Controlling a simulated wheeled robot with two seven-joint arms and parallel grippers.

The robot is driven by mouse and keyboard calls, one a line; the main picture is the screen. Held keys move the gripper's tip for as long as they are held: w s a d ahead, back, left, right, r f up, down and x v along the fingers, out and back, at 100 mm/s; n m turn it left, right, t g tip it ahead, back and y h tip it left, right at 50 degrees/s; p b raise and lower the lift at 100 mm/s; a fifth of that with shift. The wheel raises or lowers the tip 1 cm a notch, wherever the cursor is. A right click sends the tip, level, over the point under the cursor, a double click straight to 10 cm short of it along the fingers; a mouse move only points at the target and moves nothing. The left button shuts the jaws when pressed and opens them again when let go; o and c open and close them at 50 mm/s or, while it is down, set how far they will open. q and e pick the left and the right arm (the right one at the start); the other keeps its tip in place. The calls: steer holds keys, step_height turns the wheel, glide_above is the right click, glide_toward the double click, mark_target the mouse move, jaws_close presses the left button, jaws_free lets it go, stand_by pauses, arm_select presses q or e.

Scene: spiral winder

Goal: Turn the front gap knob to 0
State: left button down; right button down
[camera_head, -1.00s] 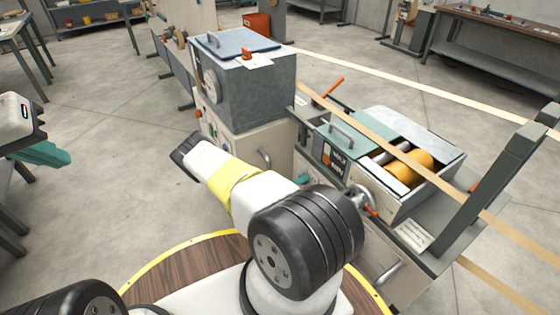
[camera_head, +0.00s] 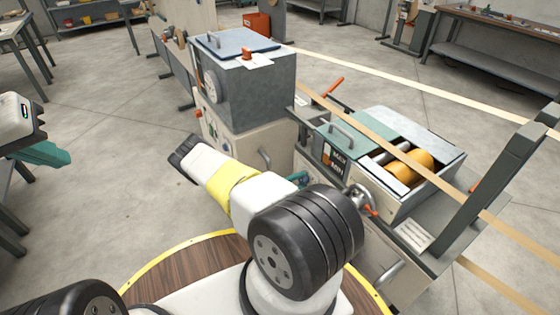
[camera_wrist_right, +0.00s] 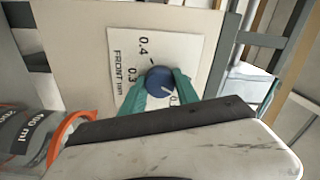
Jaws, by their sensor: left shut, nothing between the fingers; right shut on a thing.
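The front gap knob (camera_wrist_right: 157,79) is a round blue knob with a white pointer mark, on a white dial plate (camera_wrist_right: 122,49) marked FRONT mm, with 0.4 and 0.3 readable. Its pointer is on the lower right side, towards a partly hidden number starting with 0. My right gripper (camera_wrist_right: 160,86) is shut on the knob, one teal finger on each side. In the head view the knob cannot be made out; a small teal part shows behind my right arm. My left gripper (camera_head: 48,153) is shut and empty at the left edge, far from the machine.
The grey machine box (camera_head: 250,85) stands left of the roller unit (camera_head: 410,165), with tan strips running past. In the wrist view, an orange-rimmed container (camera_wrist_right: 62,130) marked in ml is close to my right gripper. Open floor lies at left.

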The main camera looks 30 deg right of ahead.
steer(key=n, duration=0.5)
steer(key=shift+f, duration=0.1)
steer(key=shift+n, duration=0.4)
steer(key=c, duration=0.9)
jaws_free()
steer(key=shift+a, duration=0.1)
steer(key=a, duration=0.7)
steer(key=shift+s+a, duration=0.35)
